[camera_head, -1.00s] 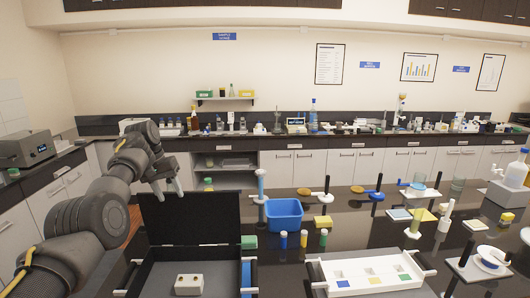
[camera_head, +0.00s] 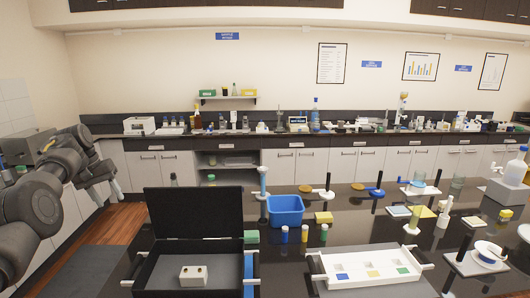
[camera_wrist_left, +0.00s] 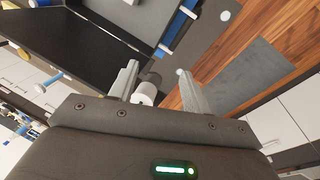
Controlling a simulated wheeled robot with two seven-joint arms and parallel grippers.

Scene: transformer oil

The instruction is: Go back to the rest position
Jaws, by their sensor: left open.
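My left gripper (camera_head: 104,181) is at the left side of the head view, over the floor beside the bench and left of the open black case. In the left wrist view its two fingers (camera_wrist_left: 158,88) stand apart. A grey and white cylinder (camera_wrist_left: 147,90) shows beyond them, and I see nothing clamped between the fingers. The open black case (camera_head: 165,275) lies on the bench with its lid (camera_head: 195,212) upright and a pale block (camera_head: 193,275) inside. My right gripper is not in view.
On the dark bench stand a blue bin (camera_head: 286,211), a white tray (camera_head: 318,268) with coloured squares, and several small bottles. A back counter (camera_head: 160,146) runs along the wall. Wooden floor (camera_head: 118,222) and a grey mat (camera_head: 88,272) lie left of the bench.

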